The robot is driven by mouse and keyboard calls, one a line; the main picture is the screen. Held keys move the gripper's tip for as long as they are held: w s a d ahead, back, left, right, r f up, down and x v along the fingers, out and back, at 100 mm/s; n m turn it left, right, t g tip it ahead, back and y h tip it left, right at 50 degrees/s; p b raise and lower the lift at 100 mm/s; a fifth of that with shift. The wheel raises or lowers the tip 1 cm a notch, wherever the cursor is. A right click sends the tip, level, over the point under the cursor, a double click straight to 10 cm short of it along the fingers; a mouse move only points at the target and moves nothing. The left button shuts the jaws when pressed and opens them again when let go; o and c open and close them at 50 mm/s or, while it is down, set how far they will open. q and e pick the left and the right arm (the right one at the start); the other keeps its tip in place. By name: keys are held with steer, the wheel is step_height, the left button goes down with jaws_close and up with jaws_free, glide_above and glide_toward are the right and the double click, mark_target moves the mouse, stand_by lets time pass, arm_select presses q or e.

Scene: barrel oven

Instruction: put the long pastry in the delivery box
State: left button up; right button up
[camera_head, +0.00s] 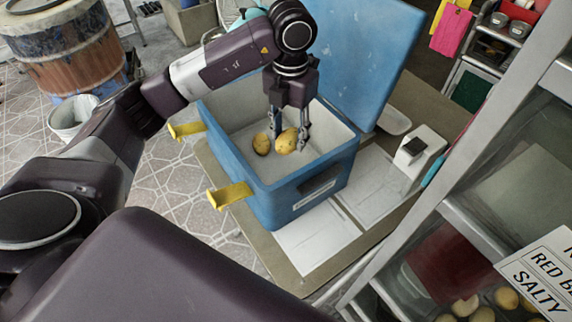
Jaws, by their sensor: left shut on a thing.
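The blue delivery box (310,185) stands open in the middle of the head view, with a pale inside and yellow straps. My left gripper (289,142) reaches down from above into the box opening and is shut on a golden-brown pastry (287,141). The held pastry looks oval from here, and its full length cannot be told. Another golden pastry (261,144) is in the box, just left of the gripper. Whether the held pastry touches the box floor cannot be told. My right gripper is not in view.
The box's blue lid (350,50) stands raised behind the opening. A white scale-like device (419,150) is right of the box. A glass display case (450,230) with several pastries fills the right side. A barrel (68,55) and a white bin (72,118) stand at left.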

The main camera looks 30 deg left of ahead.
arm_select(q)
step_height(320, 180, down, 10)
steer(key=shift+w+f+p, duration=0.1)
steer(key=shift+p, duration=0.35)
steer(key=shift+f, duration=0.2)
step_height(320, 180, down, 4)
steer(key=shift+r, duration=0.25)
steer(key=shift+f, duration=0.25)
steer(key=o, duration=1.1)
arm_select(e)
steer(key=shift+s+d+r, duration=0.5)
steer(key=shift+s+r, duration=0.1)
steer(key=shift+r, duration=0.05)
arm_select(q)
steer(key=shift+o, duration=0.2)
